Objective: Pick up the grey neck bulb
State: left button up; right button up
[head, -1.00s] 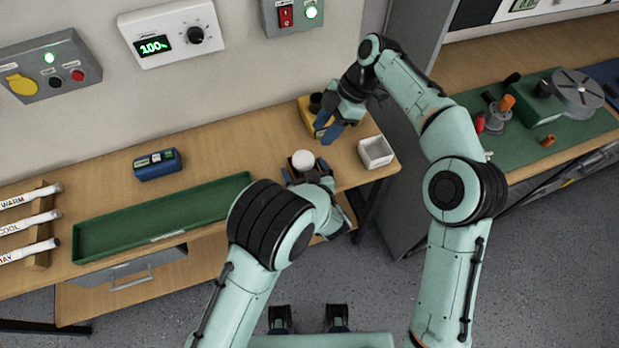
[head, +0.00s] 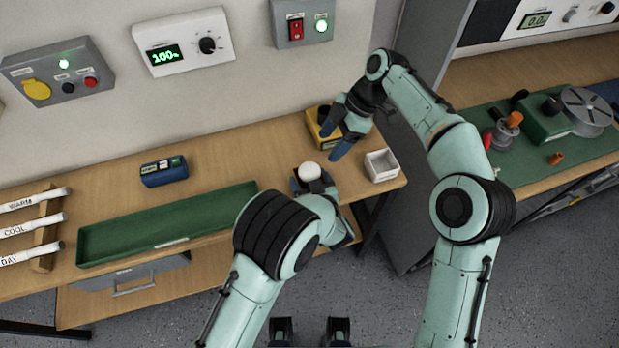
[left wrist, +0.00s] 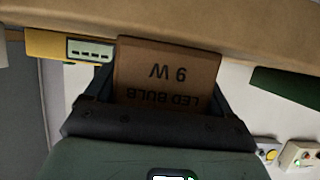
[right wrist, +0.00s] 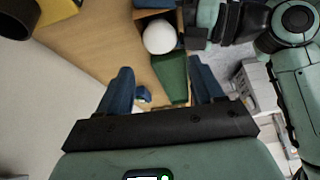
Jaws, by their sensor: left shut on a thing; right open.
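A bulb with a white globe (head: 310,171) stands up at my left gripper (head: 313,184); its neck is hidden, so its colour cannot be told. In the left wrist view my left gripper is shut on a brown cardboard box (left wrist: 167,75) printed "LED BULB 9 W". The globe shows above that box. My right gripper (head: 338,136) is open and empty, above and behind the bulb, near the yellow tester. In the right wrist view the globe (right wrist: 160,37) lies beyond the open fingers, not touching them.
A yellow-and-black device (head: 321,128) stands behind, and a white open box (head: 382,166) stands to the right near the table edge. A long green tray (head: 168,226), a blue meter (head: 164,171) and a rack of labelled tubes (head: 45,235) lie left. Bare wood lies between.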

aim_at(313, 168)
jog(key=a+f+m+t, duration=0.1)
jog(key=m, duration=0.5)
jog(key=s+a+f+m+t+h, duration=0.1)
jog(key=m, duration=0.6)
jog(key=a+f+m, duration=0.1)
jog(key=f+m, duration=0.1)
jog(key=m, duration=0.4)
jog(key=shift+s+a+m+t+h, duration=0.1)
jog(key=shift+s+m+t+h, duration=0.2)
jog(key=shift+s+t+h, duration=0.1)
jog(key=shift+s+x, duration=0.15)
jog(key=shift+x, duration=1.25)
jog(key=shift+s+x, duration=0.15)
jog(key=shift+x, duration=1.3)
jog(key=shift+s+f, duration=0.1)
jog(key=c, duration=0.7)
